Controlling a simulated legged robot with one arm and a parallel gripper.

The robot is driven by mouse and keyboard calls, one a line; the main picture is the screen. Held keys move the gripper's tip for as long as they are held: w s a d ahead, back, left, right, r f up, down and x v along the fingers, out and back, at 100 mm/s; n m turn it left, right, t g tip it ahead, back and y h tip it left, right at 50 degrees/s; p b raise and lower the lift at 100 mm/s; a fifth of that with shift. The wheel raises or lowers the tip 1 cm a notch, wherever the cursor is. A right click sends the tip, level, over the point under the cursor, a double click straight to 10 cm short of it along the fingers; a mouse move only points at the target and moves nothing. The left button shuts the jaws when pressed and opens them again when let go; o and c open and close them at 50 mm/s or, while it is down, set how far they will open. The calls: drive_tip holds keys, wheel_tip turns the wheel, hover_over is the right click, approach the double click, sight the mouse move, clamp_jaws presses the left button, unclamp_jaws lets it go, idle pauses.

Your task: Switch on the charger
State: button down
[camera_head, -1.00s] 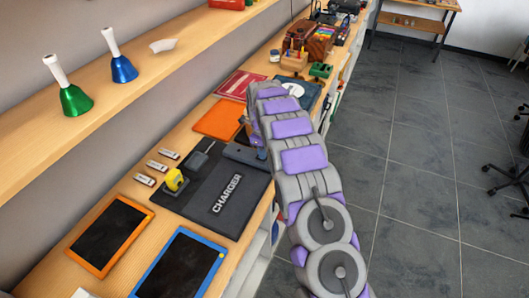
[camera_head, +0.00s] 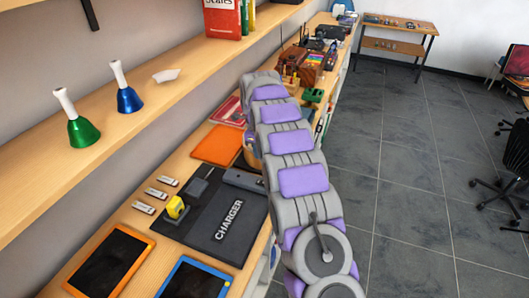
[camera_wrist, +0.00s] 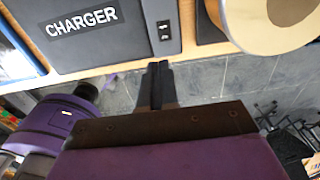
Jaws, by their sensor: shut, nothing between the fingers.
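The charger (camera_head: 215,238) is a dark flat pad with white "CHARGER" lettering, lying on the wooden desk. A yellow item (camera_head: 175,207) sits at its left side. A grey strip (camera_head: 244,180) runs along its far edge. In the wrist view the charger (camera_wrist: 120,50) is at the upper left, and a small black rocker switch (camera_wrist: 164,30) sits on the strip beside it. My gripper (camera_wrist: 157,68) is shut and empty, its tips just off the desk edge, below the switch in the picture and apart from it. In the head view my arm hides the gripper.
A round wooden-sided object (camera_wrist: 268,38) stands close to the right of my fingers in the wrist view. Tablets (camera_head: 112,262) lie left of the charger, with an orange folder (camera_head: 217,146) beyond it. A shelf with bells (camera_head: 127,98) overhangs the left.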

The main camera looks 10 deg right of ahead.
drive_tip(key=p, duration=0.1)
hover_over(262, 181)
drive_tip(key=d, duration=0.1)
wheel_tip(262, 181, down, 5)
drive_tip(key=shift+g+h, duration=0.3)
drive_tip(key=shift+h, duration=0.1)
drive_tip(key=f, duration=0.2)
drive_tip(key=a+f, duration=0.1)
drive_tip(key=f, duration=0.2)
drive_tip(key=a+f, duration=0.1)
drive_tip(key=f, duration=0.1)
drive_tip(key=shift+s+f, duration=0.2)
drive_tip(key=shift+s, duration=0.1)
drive_tip(key=shift+d+f, duration=0.2)
drive_tip(key=shift+f, duration=0.1)
drive_tip(key=shift+d+f, duration=0.25)
drive_tip(key=shift+d, duration=0.1)
drive_tip(key=shift+d+f, duration=0.15)
drive_tip(key=shift+d, duration=0.5)
drive_tip(key=shift+w+a, duration=0.1)
drive_tip(key=shift+a, duration=0.95)
drive_tip(key=shift+w+a+b, duration=0.25)
drive_tip(key=shift+a+b, duration=0.1)
drive_tip(key=shift+a, duration=0.15)
drive_tip(key=shift+d+r, duration=0.25)
drive_tip(key=shift+d, duration=0.5)
